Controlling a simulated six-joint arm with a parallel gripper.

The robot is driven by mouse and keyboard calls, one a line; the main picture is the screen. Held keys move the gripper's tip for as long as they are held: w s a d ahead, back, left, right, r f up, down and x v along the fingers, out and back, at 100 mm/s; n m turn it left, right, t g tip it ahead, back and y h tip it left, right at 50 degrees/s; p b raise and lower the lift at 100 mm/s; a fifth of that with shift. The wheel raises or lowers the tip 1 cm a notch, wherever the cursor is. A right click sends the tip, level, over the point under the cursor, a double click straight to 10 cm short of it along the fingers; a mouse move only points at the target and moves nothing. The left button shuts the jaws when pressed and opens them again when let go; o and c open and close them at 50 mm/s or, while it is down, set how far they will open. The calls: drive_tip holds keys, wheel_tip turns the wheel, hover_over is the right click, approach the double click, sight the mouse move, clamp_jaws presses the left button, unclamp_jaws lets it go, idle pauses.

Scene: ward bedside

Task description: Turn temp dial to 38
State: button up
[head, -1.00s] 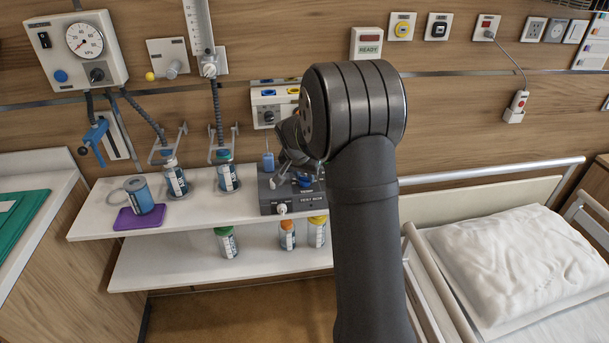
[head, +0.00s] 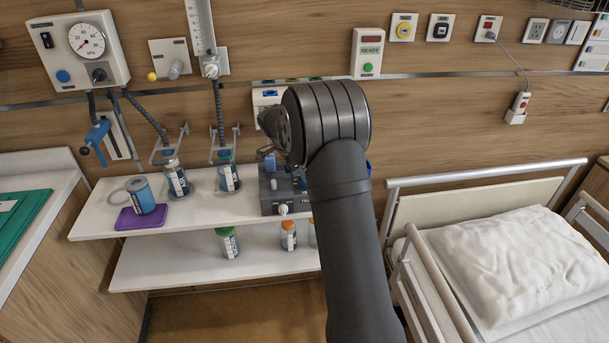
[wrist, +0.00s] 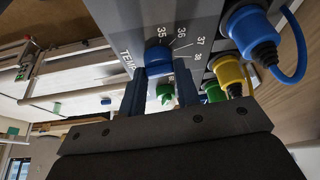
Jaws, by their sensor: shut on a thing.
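The blue temp dial (wrist: 157,58) is on a grey panel (wrist: 185,14) in the wrist view. Its printed scale reads 35, 36, 37 and 38, with the word TEMP partly covered. My gripper (wrist: 160,80) is shut on the dial, one finger on each side of it. I cannot make out a pointer mark on the dial. In the head view my arm hides the dial and my gripper. Part of a pale wall unit with blue sockets (head: 268,95) shows left of the arm.
Blue, yellow and green plugs (wrist: 252,35) sit right of the dial, with a blue cable looping out. In the head view, a grey test box (head: 273,203) and bottles (head: 229,178) stand on the shelf below. A READY box (head: 368,50) is right of my arm.

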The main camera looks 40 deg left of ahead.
drive_tip(key=shift+w+m+g+h, duration=0.1)
drive_tip(key=shift+m+g+h, duration=0.45)
drive_tip(key=shift+m, duration=1.35)
drive_tip(key=o, duration=1)
drive_tip(key=shift+c, duration=0.2)
drive_tip(key=shift+a, duration=0.1)
drive_tip(key=v, duration=1.7)
drive_tip(key=shift+r, duration=0.25)
drive_tip(key=shift+w, duration=0.1)
drive_tip(key=x, duration=1.7)
drive_tip(key=shift+f, duration=0.25)
